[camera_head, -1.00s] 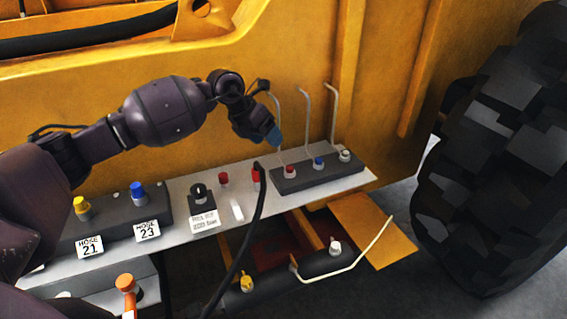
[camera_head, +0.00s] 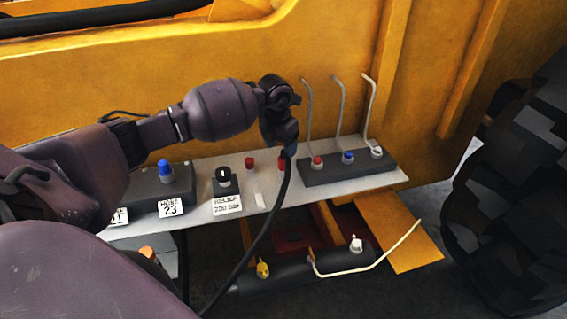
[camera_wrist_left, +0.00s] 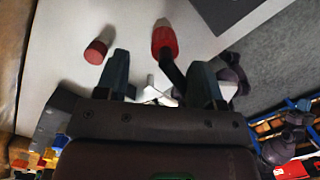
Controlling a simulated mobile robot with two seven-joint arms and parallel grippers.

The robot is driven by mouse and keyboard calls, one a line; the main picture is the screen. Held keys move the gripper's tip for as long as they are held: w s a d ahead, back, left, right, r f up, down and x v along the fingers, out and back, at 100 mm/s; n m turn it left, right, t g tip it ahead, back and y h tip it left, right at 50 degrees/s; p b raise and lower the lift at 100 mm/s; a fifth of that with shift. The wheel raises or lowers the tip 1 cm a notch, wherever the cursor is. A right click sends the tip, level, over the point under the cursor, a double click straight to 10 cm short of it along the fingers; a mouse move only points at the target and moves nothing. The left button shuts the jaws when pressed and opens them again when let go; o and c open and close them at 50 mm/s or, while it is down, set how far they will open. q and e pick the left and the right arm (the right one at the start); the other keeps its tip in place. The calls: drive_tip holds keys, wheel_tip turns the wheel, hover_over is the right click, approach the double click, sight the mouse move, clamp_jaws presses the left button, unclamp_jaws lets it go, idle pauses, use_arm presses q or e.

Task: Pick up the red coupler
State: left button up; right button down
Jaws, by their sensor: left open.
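The red coupler (camera_head: 282,164) sits on the grey shelf at the end of a black hose (camera_head: 268,215). My left gripper (camera_head: 289,150) is just above it, pointing down, and partly covers it in the head view. In the left wrist view the coupler (camera_wrist_left: 165,40) lies ahead of the open left gripper (camera_wrist_left: 161,78), and its hose runs back between the fingers. Nothing is gripped. Whether a finger touches the hose is unclear. My right gripper is not in view.
A red cap (camera_head: 250,162) stands left of the coupler and shows near one finger in the left wrist view (camera_wrist_left: 96,50). A black knob block (camera_head: 223,183) is further left. A dark block (camera_head: 340,170) with red, blue and white fittings and grey pipes stands close on the right.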

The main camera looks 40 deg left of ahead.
sight(283, 158)
use_arm(q)
drive_tip(key=f, duration=0.5)
drive_tip(key=shift+w+d, duration=0.15)
drive_tip(key=shift+d, duration=0.15)
drive_tip(key=c, duration=1.1)
drive_tip(key=shift+o, duration=0.2)
wheel_tip(283, 158, up, 20)
